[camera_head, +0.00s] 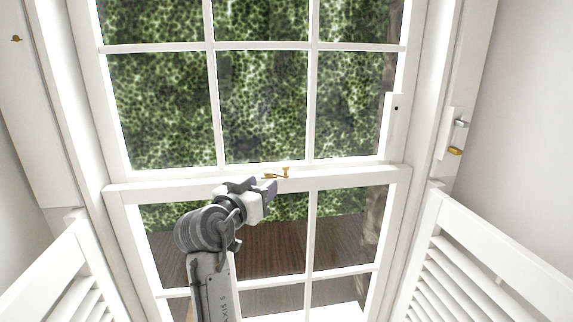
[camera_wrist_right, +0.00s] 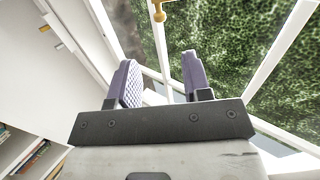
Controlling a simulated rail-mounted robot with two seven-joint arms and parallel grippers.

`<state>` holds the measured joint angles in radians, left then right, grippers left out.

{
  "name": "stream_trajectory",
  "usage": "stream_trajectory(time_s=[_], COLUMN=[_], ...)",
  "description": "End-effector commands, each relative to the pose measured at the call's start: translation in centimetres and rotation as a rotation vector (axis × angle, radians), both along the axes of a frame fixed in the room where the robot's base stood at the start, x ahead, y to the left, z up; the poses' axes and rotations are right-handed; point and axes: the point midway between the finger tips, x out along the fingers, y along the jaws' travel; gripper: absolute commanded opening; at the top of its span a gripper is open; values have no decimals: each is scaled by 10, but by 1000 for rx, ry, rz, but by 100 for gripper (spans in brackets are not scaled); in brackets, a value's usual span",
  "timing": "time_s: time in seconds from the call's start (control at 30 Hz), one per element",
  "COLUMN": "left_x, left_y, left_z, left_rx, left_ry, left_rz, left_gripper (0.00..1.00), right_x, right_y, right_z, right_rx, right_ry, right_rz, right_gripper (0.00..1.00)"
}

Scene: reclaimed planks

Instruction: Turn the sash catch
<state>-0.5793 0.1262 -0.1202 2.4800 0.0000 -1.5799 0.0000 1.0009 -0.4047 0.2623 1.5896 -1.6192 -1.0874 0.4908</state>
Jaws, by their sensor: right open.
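A small brass sash catch (camera_head: 277,173) sits on the meeting rail (camera_head: 350,176) of a white sash window, near the middle. Its brass knob also shows at the top of the right wrist view (camera_wrist_right: 159,14), beyond and between the fingertips. My right gripper (camera_head: 263,189) is just below and left of the catch in the head view, with its fingers pointing toward it. In the right wrist view its two purple-padded fingers (camera_wrist_right: 160,72) stand apart with nothing between them. Whether a finger touches the catch cannot be told. My left gripper is not in view.
White louvred shutters stand at the lower left (camera_head: 62,275) and lower right (camera_head: 470,262). Metal and brass fittings (camera_head: 456,151) are on the right frame. Glazing bars and panes surround the rail. Shelved books (camera_wrist_right: 35,158) show at the lower left of the wrist view.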

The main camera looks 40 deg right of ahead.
Motion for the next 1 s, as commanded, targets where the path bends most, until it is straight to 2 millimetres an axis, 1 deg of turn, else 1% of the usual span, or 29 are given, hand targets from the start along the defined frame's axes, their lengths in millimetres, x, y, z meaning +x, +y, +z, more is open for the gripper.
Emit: stream_trajectory(time_s=[0.17, 0.23, 0.5, 0.7, 0.83, 1.0], left_x=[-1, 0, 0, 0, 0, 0], left_y=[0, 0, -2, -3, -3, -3], left_z=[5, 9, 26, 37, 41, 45], left_rx=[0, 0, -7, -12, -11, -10], left_ry=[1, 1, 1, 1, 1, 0], left_rz=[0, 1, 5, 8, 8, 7], left_gripper=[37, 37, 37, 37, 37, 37], right_x=[5, 8, 29, 42, 48, 54], right_y=[-10, -19, -66, -96, -111, -122], right_z=[2, 3, 3, 2, 2, 0], right_rx=[15, 17, 15, 16, 15, 15], right_ry=[-32, -32, -29, -29, -28, -29], right_rz=[0, 0, 0, 0, 1, 2], right_gripper=[45, 45, 45, 45, 45, 45])
